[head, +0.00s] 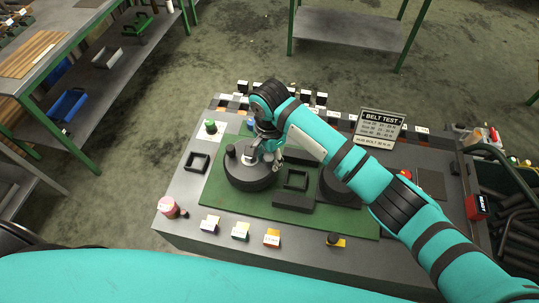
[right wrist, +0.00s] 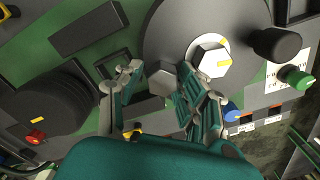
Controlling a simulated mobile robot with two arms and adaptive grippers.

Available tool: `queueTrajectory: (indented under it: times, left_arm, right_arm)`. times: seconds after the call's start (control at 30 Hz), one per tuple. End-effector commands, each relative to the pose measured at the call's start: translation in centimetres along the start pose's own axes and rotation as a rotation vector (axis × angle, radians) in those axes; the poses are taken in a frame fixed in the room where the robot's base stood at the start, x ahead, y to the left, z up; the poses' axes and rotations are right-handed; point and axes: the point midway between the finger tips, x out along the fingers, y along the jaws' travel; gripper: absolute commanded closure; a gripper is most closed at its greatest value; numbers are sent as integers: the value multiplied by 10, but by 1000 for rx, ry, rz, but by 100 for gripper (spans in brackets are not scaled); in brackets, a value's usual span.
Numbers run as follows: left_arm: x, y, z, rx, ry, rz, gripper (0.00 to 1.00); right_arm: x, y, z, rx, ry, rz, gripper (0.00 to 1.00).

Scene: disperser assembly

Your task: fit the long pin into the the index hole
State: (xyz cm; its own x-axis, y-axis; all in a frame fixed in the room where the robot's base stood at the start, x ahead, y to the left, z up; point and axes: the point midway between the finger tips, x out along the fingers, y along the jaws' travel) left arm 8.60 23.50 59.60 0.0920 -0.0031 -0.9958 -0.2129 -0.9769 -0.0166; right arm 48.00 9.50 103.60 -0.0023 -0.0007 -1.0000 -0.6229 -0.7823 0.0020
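My right gripper (head: 267,152) is over the right side of a large dark round disc (head: 248,176) on the green mat. In the right wrist view its fingers (right wrist: 160,76) stand apart, with a grey hexagonal piece (right wrist: 165,79) between their tips at the disc's edge. It may be the long pin's head. I cannot tell whether the fingers press on it. A pale hex nut with a yellow mark (right wrist: 208,56) sits on the disc, beside a black knob (right wrist: 276,44). I cannot make out the index hole. My left gripper is not in view.
A black square frame (head: 296,179) and a black bar (head: 293,202) lie on the green mat (head: 222,197). A second dark round part (head: 334,187) stands to the right, partly under my arm. Small labelled blocks (head: 240,231) line the front. The "BELT TEST" sign (head: 380,125) stands behind.

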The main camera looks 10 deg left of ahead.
Motion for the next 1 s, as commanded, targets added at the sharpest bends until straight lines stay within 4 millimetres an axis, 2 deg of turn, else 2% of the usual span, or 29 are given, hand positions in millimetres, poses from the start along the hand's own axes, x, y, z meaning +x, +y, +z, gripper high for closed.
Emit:
queueTrajectory:
  times: [0.07,0.33,0.47,0.57,0.8,1.0]
  left_arm:
    - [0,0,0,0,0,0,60]
    - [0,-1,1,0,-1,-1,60]
    - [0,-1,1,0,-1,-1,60]
    - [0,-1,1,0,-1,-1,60]
    - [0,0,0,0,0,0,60]
    - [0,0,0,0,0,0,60]
  right_arm:
    - [0,-1,1,0,-1,-3,47]
    - [0,-1,1,-1,-2,-4,47]
    - [-8,-2,2,-3,-3,-6,47]
    - [-24,-2,1,-4,-3,-8,47]
    - [-76,-1,0,-3,-2,-8,47]
    - [-108,1,-1,1,-1,-4,47]
